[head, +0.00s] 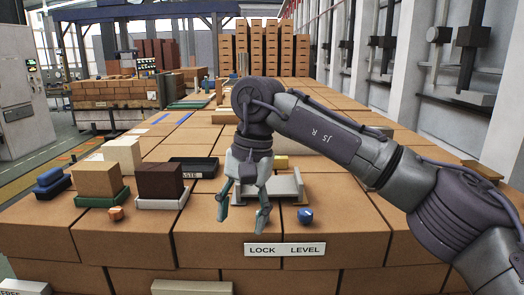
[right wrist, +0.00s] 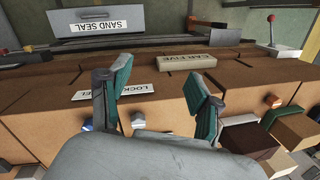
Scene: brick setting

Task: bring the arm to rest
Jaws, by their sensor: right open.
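My right arm comes in from the right in the head view. My right gripper (head: 243,210) hangs pointing down above the brick-like surface, its two greenish fingers apart with nothing between them. In the right wrist view the open fingers (right wrist: 160,90) also hold nothing. A grey bracket-like fixture (head: 287,187) stands just behind and right of the gripper. A blue knob-like piece (head: 305,216) lies right of the fingertips. A white label reading LOCK LEVEL (head: 285,249) is on the front face below. My left gripper is not in view.
Left of the gripper are a dark brown block (head: 160,180) on a white tray, a tan block (head: 97,179) on a green tray, a small orange piece (head: 115,213) and a dark tray (head: 194,167). A CAM FIVE block (right wrist: 187,63) shows in the right wrist view.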

